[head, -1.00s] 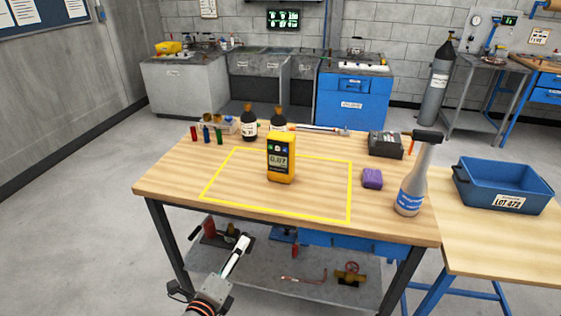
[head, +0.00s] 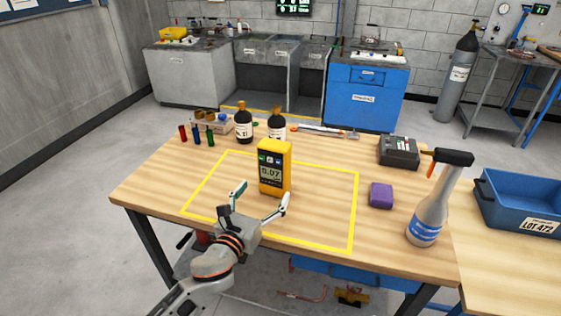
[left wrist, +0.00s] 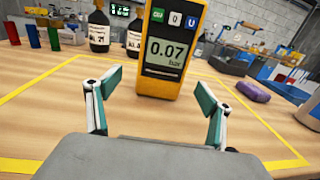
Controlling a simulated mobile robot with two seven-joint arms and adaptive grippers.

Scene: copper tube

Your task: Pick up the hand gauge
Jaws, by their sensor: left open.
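The hand gauge (head: 274,168) is a yellow and black handheld meter reading 0.07. It stands upright on the wooden bench inside the yellow taped outline (head: 354,215). It also shows in the left wrist view (left wrist: 172,45), where its top is cut off by the frame. My left gripper (head: 262,200) is open and empty, just in front of the gauge. In the left wrist view its two fingers (left wrist: 160,100) are spread wide, with the gauge beyond and between them, apart from both. My right gripper is out of view.
Two dark bottles (head: 243,126) and several small coloured vials (head: 197,136) stand behind the gauge. A purple sponge (head: 381,195), a spray bottle (head: 430,212) and a dark box (head: 399,152) are to the right. A blue bin (head: 520,205) stands on the side table. The outlined area beside the gauge is clear.

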